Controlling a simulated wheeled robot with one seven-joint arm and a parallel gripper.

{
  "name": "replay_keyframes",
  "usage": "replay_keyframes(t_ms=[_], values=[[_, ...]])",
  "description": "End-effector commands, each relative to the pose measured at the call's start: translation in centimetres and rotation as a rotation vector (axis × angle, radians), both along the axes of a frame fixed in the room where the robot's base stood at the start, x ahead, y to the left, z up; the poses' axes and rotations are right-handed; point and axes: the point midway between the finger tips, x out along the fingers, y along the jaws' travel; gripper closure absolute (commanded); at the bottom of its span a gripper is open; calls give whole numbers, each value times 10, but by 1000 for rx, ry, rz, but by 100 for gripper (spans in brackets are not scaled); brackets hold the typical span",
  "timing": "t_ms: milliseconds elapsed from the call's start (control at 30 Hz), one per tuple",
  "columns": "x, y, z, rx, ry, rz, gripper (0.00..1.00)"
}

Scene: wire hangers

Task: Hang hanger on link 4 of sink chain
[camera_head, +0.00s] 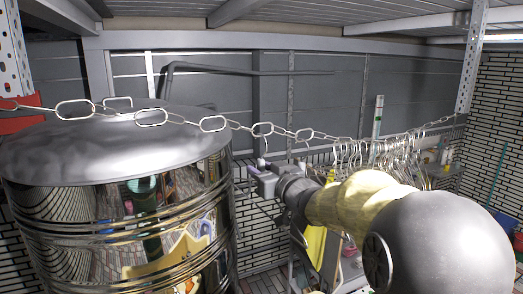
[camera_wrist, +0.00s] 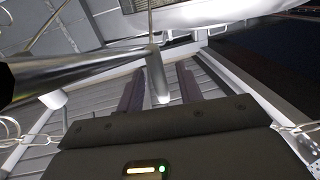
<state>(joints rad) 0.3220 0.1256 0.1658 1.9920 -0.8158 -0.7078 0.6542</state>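The sink chain (camera_head: 212,124) sags across the head view from the far left to the post at the right. Its large links are on the left; I cannot tell which is link 4. My gripper (camera_head: 260,172) is just below the chain, left of the hung hangers. In the wrist view, my two fingers (camera_wrist: 160,85) stand either side of a silver hanger (camera_wrist: 157,75), and seem to hold it. A thick part of it runs off left, close to the camera. Its hook is hard to make out. Chain links show at both edges of the wrist view (camera_wrist: 295,128).
A large shiny steel drum (camera_head: 120,225) with a domed lid (camera_head: 100,140) stands at the left, close under the chain. A cluster of wire hangers (camera_head: 390,158) hangs to the right of my gripper. A perforated post (camera_head: 472,60) stands at the right.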

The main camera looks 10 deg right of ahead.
Motion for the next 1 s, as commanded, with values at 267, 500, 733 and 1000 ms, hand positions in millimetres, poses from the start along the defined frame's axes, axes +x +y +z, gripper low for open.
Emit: replay_keyframes(t_ms=[267, 500, 733, 1000], values=[[0, 0, 0, 0, 0, 0, 62], [-14, -5, -1, -2, -3, -1, 62], [-49, -17, -2, -3, -4, -3, 62], [-97, -34, -1, -3, -4, -3, 62]])
